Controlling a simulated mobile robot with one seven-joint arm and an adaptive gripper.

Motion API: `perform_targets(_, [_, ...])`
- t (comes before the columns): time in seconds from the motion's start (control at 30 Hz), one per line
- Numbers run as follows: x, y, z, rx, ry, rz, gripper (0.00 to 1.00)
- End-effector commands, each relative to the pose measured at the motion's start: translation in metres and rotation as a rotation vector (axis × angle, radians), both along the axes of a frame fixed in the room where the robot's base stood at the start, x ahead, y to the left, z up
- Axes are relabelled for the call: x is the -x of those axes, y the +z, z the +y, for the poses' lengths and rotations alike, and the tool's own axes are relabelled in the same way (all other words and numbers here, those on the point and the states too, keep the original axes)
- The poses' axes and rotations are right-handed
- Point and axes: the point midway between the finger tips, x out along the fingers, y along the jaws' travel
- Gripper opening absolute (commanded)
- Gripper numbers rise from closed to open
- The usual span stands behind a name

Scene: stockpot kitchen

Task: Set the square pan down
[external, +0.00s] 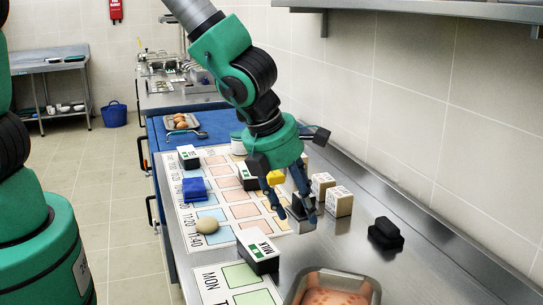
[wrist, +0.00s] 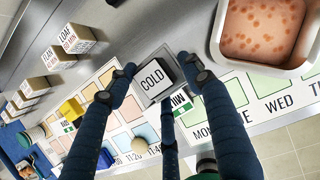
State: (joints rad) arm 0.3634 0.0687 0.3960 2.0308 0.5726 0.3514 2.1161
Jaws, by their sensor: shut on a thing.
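The square pan (external: 372,284) is a grey metal pan holding reddish spotted food. It is at the near edge of the external view, partly cut off, and appears to rest on the counter. It also shows at upper right in the wrist view (wrist: 310,50). My gripper (external: 298,211) is away from the pan, beyond it in the external view. In the wrist view its blue fingers (wrist: 158,76) are around a small block labelled COLD (wrist: 151,80), and it is shut on that block. I cannot tell whether the block touches the counter.
Cardboard boxes (external: 339,202) and a black object (external: 385,233) stand along the wall side. Counter right of the pan is clear.

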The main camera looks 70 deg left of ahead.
Motion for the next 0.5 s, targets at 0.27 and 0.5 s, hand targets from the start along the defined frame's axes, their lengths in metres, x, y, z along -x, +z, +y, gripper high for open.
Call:
perform_targets(0.27, [0.042,0.004,0.080,0.009,0.120,-0.007,0.00])
perform_targets(0.5, [0.079,0.002,0.128,0.017,0.204,-0.009,0.00])
